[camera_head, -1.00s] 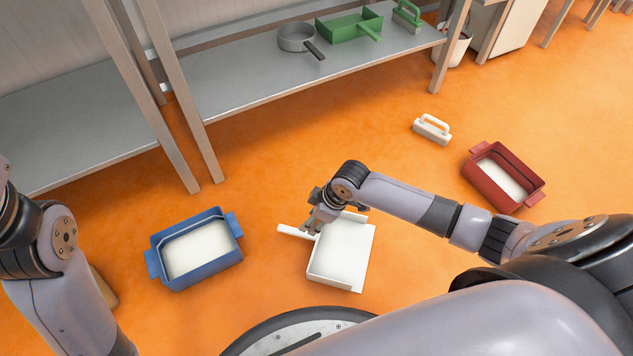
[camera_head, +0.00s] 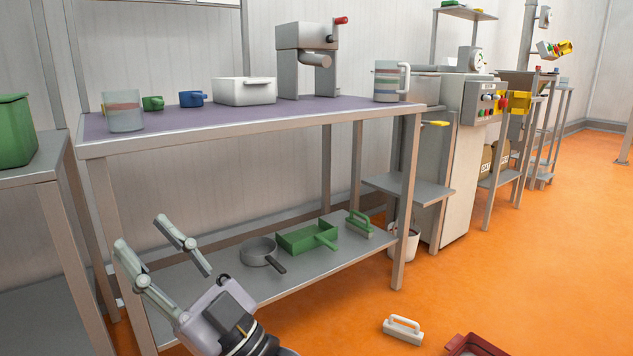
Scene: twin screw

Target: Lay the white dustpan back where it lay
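The white dustpan is not in view now. My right gripper (camera_head: 141,232) is raised at the lower left, in front of the long table's lower shelf. Its two fingers point up and are spread apart, with nothing between them. My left gripper is not in view. A white hand brush (camera_head: 403,333) with a loop handle lies on the orange floor at the bottom right of centre.
A steel table (camera_head: 250,122) holds cups, a white box and a press. Its lower shelf (camera_head: 305,272) carries a grey pan (camera_head: 258,252), a green dustpan (camera_head: 300,238) and a green brush (camera_head: 359,224). A red tray (camera_head: 474,345) is partly cut off. Floor at right is clear.

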